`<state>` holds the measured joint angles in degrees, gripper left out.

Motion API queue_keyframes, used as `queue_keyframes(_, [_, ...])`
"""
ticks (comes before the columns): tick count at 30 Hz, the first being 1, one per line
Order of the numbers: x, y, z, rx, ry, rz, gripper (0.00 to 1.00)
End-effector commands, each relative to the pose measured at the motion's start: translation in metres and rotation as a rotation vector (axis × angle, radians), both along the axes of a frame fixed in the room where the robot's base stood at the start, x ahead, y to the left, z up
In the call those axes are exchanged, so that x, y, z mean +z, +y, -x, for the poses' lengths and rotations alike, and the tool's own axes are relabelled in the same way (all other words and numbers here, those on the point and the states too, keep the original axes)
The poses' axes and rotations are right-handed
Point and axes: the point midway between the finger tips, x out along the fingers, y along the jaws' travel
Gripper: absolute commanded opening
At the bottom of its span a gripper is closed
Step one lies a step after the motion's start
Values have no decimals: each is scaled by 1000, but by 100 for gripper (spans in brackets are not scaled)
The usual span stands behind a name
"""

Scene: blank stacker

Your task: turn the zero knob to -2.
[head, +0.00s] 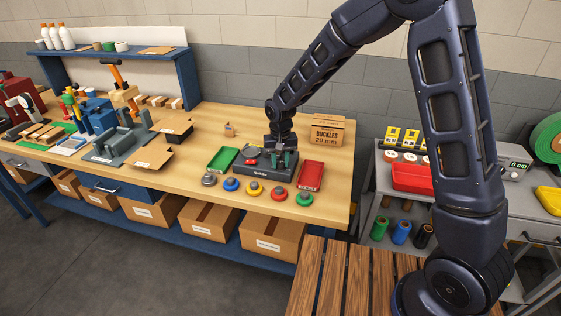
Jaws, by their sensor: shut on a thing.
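My gripper (283,160) points down over the right part of a dark grey box-shaped device (262,175) on the wooden workbench. Its greenish fingers are shut on what looks like the zero knob on the device's top. The knob is mostly hidden between the fingers, and its pointer and scale are too small to read. A small red part and a grey round part (251,160) show on the device left of my gripper.
A green tray (222,159) stands left of the device and a red tray (311,176) right of it. Several coloured round buttons (253,188) line the bench front. A buckles carton (327,131) stands behind. The bench middle, left of the green tray, is fairly clear.

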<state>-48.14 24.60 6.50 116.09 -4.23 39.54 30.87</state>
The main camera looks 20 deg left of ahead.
Motion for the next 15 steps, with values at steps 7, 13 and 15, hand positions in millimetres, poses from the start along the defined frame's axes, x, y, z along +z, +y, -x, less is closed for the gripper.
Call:
queue_keyframes(7, [0, 0, -1, 233, 0, -1, 6])
queue_keyframes(13, [0, 0, -1, 411, 0, 0, 6])
queue_keyframes(15, [0, 0, 0, 466, 0, -1, 6])
